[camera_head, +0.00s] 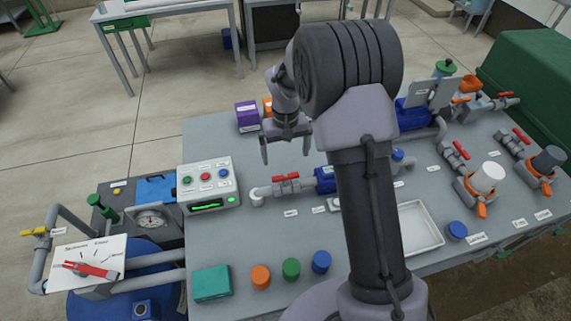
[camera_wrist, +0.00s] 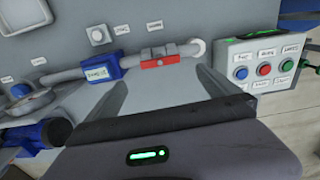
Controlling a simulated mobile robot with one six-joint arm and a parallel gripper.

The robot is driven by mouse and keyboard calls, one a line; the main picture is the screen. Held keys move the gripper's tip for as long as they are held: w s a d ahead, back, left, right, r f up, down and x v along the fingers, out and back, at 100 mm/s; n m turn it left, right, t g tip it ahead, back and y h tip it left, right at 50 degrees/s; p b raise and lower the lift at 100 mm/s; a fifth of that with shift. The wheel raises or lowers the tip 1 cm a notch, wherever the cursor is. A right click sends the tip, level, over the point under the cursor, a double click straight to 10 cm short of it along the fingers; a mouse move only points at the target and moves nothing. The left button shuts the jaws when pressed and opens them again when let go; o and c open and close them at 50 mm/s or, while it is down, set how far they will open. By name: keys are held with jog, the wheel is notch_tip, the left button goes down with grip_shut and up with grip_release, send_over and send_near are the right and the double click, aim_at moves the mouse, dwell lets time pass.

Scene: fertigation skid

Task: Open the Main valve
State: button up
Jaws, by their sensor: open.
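A valve with a red handle (camera_head: 285,178) sits on a short grey pipe on the grey bench, between the control box and a blue fitting. Its handle appears to lie roughly along the pipe. The red handle also shows in the wrist view (camera_wrist: 160,62), just beyond my fingers. I cannot read a label naming it Main. My gripper (camera_head: 285,150) is open and empty, pointing down behind this valve in the head view. In the wrist view, my gripper (camera_wrist: 160,80) has its fingers spread on either side of the handle's line, apparently apart from it.
The control box (camera_head: 209,187) with coloured buttons stands left of the valve. A blue fitting (camera_head: 325,179) adjoins the pipe. Other red-handled valves (camera_head: 455,150) stand at right. A white tray (camera_head: 419,228) and coloured caps (camera_head: 291,268) lie in front. A purple box (camera_head: 247,116) stands behind.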

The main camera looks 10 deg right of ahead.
notch_tip(320, 180, up, 8)
jog(key=p, duration=0.1)
jog(key=shift+f, duration=0.15)
jog(key=s+a+r+m+t+b, duration=0.25)
jog(key=s+r+b, duration=0.35)
jog(key=s+r, duration=0.45)
jog(key=s+f+m+t+y+b, duration=0.1)
jog(key=s+f+b, duration=0.1)
jog(key=s, duration=0.7)
jog(key=s+a+f+m+t+y+b, duration=0.1)
jog(key=s+f+t+b, duration=0.1)
jog(key=s, duration=0.7)
jog(key=shift+a+f+b, duration=0.25)
jog(key=shift+f+b, duration=0.1)
jog(key=shift+b, duration=0.2)
